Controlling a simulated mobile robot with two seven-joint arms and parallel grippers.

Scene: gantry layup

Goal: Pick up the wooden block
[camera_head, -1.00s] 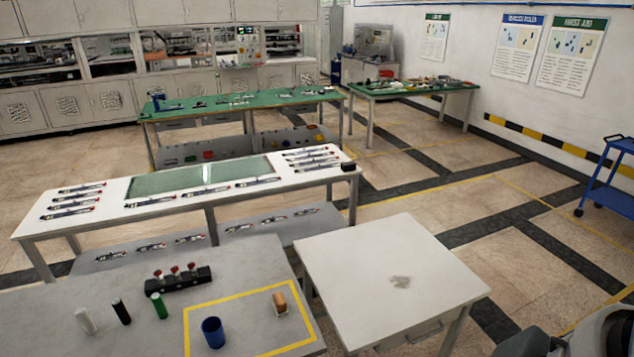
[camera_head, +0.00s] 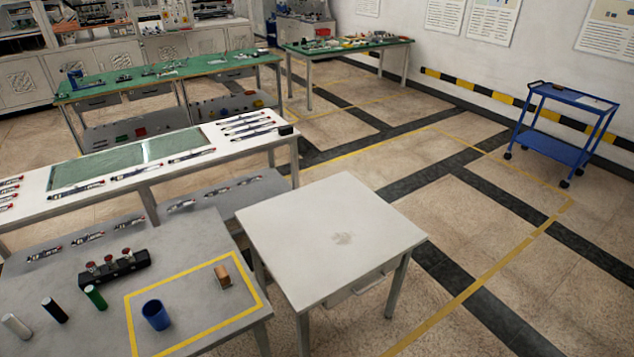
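The wooden block (camera_head: 222,276) is a small brown block on the grey table (camera_head: 190,240) at the lower left. It sits inside a yellow taped rectangle (camera_head: 205,337), near its right side, with a small pale piece visible at its base. A dark blue cup (camera_head: 156,315) stands inside the same rectangle, to the left of the block and nearer to me. Neither of my grippers shows in the head view now.
White, black and green cylinders (camera_head: 95,297) and a black holder with red-topped pieces (camera_head: 114,268) stand left of the rectangle. A bare white table (camera_head: 330,235) adjoins on the right. A blue cart (camera_head: 560,145) stands far right. Floor between is clear.

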